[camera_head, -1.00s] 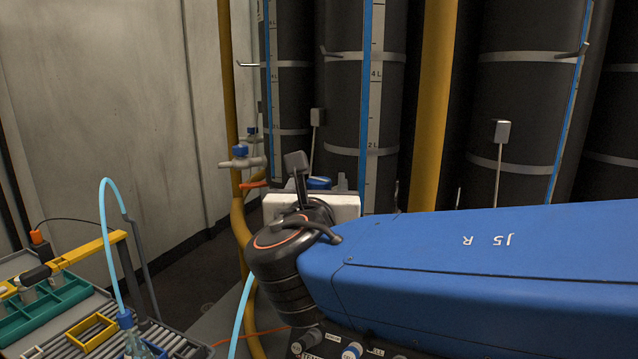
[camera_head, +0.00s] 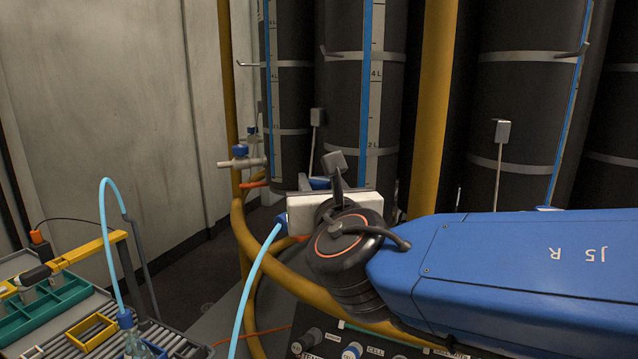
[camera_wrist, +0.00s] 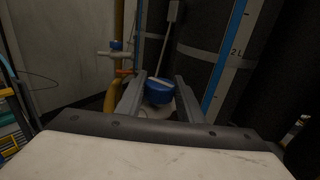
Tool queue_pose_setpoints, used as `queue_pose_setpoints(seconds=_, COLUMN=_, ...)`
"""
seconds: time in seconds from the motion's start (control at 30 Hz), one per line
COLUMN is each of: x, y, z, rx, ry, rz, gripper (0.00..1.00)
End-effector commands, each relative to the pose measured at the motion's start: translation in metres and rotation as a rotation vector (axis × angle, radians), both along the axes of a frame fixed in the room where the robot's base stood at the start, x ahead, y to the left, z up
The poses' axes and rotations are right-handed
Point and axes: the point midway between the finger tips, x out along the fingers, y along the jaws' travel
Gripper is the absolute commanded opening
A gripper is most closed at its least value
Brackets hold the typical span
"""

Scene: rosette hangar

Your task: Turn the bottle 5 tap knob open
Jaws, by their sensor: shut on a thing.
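A round blue tap knob (camera_wrist: 158,92) with a pale line across its top sits between the two grey fingers of my gripper (camera_wrist: 160,84) in the wrist view. The fingers are shut on it from both sides. A pale tap body shows just below the knob. In the head view my gripper (camera_head: 318,182) is at the foot of the dark bottles, and a bit of blue shows behind its white body. My wrist hides most of this tap there. No bottle number is readable, so I cannot tell which bottle this tap belongs to.
A second tap with a blue knob (camera_head: 240,152) stands left of my gripper, beside a yellow pipe (camera_head: 229,60). Tall dark bottles (camera_head: 345,90) stand behind. A light blue hose (camera_head: 252,285) hangs near my wrist. A bench with trays (camera_head: 60,305) is at lower left.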

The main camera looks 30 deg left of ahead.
Motion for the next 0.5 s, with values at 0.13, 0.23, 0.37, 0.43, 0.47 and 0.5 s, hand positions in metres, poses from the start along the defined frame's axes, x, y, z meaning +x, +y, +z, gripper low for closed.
queue_pose_setpoints(seconds=0.13, x=0.0013, y=-0.0014, z=-0.0003, rx=-0.001, ry=-0.001, rz=0.058, gripper=0.11)
queue_pose_setpoints(seconds=0.23, x=0.0008, y=-0.0009, z=-0.0003, rx=-0.001, ry=0.001, rz=0.095, gripper=0.11)
queue_pose_setpoints(seconds=0.37, x=0.0008, y=-0.0012, z=0.0003, rx=-0.001, ry=-0.001, rz=0.137, gripper=0.11)
queue_pose_setpoints(seconds=0.43, x=0.0008, y=-0.001, z=0.0002, rx=-0.001, ry=-0.001, rz=0.159, gripper=0.11)
queue_pose_setpoints(seconds=0.47, x=0.001, y=-0.0011, z=0.0002, rx=0.0, ry=0.0, rz=0.167, gripper=0.11)
queue_pose_setpoints(seconds=0.5, x=0.001, y=-0.001, z=0.0, rx=-0.001, ry=0.0, rz=0.178, gripper=0.11)
